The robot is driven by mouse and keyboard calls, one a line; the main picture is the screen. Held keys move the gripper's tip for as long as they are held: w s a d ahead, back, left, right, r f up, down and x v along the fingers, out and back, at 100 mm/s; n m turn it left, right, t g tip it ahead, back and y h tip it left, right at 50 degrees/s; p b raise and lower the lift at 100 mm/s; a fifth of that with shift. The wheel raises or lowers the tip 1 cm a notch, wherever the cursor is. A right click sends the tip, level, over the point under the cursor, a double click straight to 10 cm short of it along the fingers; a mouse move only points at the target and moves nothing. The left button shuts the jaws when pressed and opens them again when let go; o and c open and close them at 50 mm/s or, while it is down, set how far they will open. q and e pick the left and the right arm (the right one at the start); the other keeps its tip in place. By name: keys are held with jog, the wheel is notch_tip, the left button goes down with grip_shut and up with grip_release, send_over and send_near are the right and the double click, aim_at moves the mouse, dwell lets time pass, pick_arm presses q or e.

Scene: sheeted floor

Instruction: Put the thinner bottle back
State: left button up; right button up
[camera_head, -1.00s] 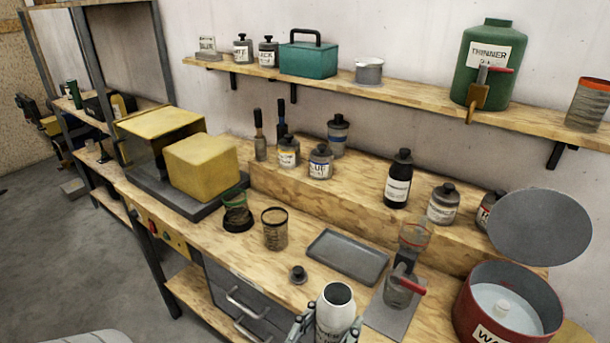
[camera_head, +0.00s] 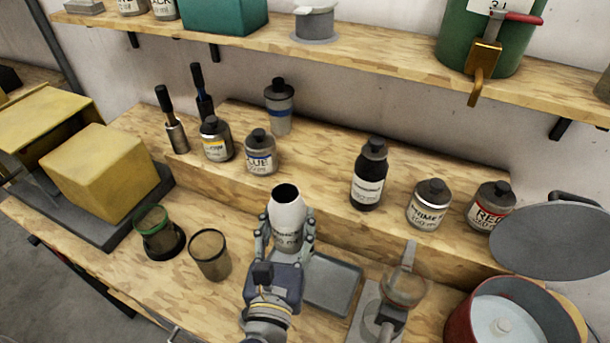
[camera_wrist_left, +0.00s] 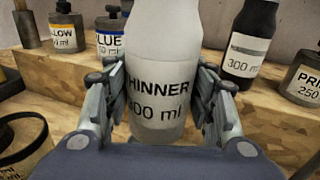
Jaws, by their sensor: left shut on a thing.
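The thinner bottle (camera_head: 288,212) is white with an open, uncapped dark mouth. My left gripper (camera_head: 285,240) is shut around its body and holds it upright over the bench, in front of the raised wooden step. In the left wrist view the bottle (camera_wrist_left: 160,75) fills the middle, its label reading THINNER and 300 ml, between the two fingers of the gripper (camera_wrist_left: 160,110). Whether its base touches anything is hidden. My right gripper does not show.
On the step (camera_head: 320,165) stand a yellow-label bottle (camera_head: 215,140), a blue one (camera_head: 260,155), a black bottle (camera_head: 369,178), a primer bottle (camera_head: 430,205) and a red one (camera_head: 490,207). Bare step lies between blue and black. A grey tray (camera_head: 332,282) lies below.

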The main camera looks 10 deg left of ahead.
pick_arm(q)
jog(key=w+d+r+m+h, duration=0.1)
jog(key=w+d+r, duration=0.1)
jog(key=d+r, duration=0.55)
jog(key=w+a+f+p, duration=0.1)
jog(key=w+a, duration=0.1)
jog(key=w, duration=0.2)
jog(key=w+a+p, duration=0.1)
jog(key=w+a, duration=0.1)
jog(key=w, duration=0.2)
jog(key=w+a+f+p, duration=0.1)
jog(key=w+a+p, duration=0.1)
jog(key=w+a, duration=0.1)
jog(key=shift+w+a+f, duration=0.1)
jog(key=shift+w+f, duration=0.25)
jog(key=shift+w, duration=0.4)
jog(key=shift+w+a, duration=0.15)
jog(key=shift+w, duration=0.1)
jog(key=shift+f, duration=0.4)
notch_tip(320, 180, down, 2)
jog(key=shift+f, duration=0.4)
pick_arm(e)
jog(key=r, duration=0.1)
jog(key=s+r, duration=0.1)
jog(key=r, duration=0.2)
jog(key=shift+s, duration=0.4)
pick_arm(q)
jog(key=shift+f, duration=0.2)
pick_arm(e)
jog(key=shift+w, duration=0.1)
